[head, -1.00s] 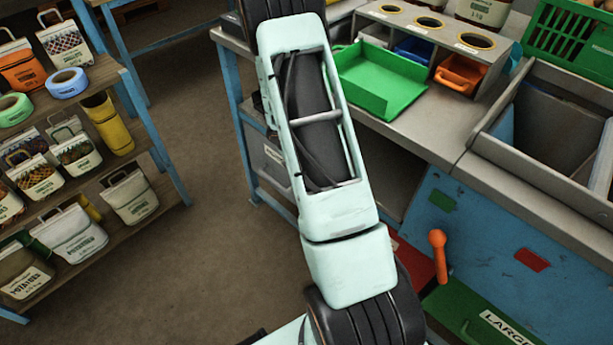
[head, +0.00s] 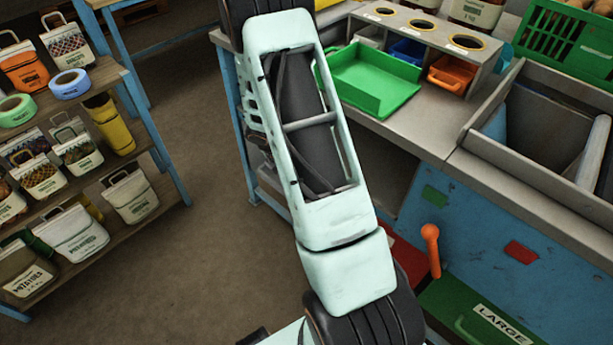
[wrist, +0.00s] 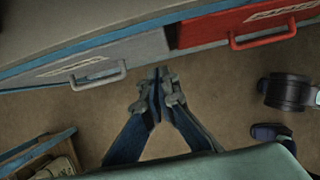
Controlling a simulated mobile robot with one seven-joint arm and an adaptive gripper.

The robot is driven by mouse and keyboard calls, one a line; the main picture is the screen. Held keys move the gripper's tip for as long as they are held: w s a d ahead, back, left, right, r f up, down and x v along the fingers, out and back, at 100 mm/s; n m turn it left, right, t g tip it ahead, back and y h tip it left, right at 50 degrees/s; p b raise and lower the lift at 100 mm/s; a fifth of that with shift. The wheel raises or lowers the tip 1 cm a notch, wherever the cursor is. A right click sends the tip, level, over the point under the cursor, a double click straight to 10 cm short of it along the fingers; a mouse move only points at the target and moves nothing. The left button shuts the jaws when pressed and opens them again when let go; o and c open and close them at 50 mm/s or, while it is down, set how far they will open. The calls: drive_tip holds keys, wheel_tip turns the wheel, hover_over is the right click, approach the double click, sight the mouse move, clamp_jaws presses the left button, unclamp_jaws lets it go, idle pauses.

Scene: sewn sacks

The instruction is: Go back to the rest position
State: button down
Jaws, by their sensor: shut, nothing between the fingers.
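My gripper (wrist: 159,95) shows in the wrist view, its fingers together and empty. It hangs over the brown floor, in front of a grey drawer (wrist: 95,62) and a red drawer (wrist: 240,26) with a red handle. It looks apart from both. In the head view my pale green arm crosses the middle of the picture, and the gripper is out of sight there.
A workbench (head: 415,140) with a green tray (head: 371,82) and small bins stands right of my arm. An orange lever (head: 431,248) sticks up above a green drawer (head: 478,312). Shelves (head: 130,85) with sacks stand at left. The floor (head: 190,250) between is clear.

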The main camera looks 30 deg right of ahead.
drive_tip(key=p+v, duration=0.1)
drive_tip(key=v, duration=0.5)
drive_tip(key=shift+a+r, duration=0.2)
drive_tip(key=shift+a, duration=0.05)
drive_tip(key=shift+s+d+r, duration=0.1)
